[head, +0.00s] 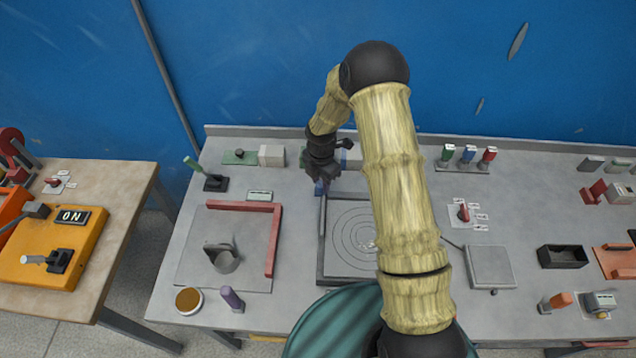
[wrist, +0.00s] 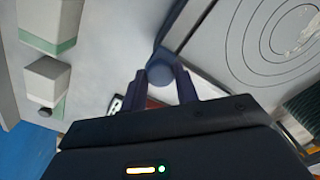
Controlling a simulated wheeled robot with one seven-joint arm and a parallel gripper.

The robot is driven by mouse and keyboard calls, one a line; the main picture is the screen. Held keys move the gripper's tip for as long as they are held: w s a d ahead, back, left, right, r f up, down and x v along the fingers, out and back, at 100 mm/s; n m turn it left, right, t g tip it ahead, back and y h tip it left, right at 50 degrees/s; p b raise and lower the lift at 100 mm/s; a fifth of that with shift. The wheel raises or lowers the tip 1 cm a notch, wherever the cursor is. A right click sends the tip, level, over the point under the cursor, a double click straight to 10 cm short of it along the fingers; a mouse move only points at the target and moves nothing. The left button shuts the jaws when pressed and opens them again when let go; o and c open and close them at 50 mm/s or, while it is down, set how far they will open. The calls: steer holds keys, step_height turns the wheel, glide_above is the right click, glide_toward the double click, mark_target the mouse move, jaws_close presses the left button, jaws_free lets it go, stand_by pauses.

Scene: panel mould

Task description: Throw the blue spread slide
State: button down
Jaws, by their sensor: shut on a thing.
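The blue spread slide shows as a small blue knob (head: 319,188) at the back left corner of the square mould panel (head: 336,271) with rings on its face. My arm covers the right part of the panel.
A red angled bar (head: 274,240) and a grey cup (head: 222,258) lie left of the panel. Green, blue and red levers (head: 468,154) stand at the back right. A white block on a green base (head: 271,155) is behind left. A purple peg (head: 231,298) stands in front.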

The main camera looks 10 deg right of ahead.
steer(key=shift+w+a+r, duration=0.1)
steer(key=shift+a, duration=0.15)
steer(key=c, duration=1.1)
jaws_free()
steer(key=shift+a, duration=0.1)
steer(key=shift+o, duration=0.2)
step_height(320, 180, up, 17)
steer(key=b, duration=0.4)
steer(key=shift+r, duration=0.15)
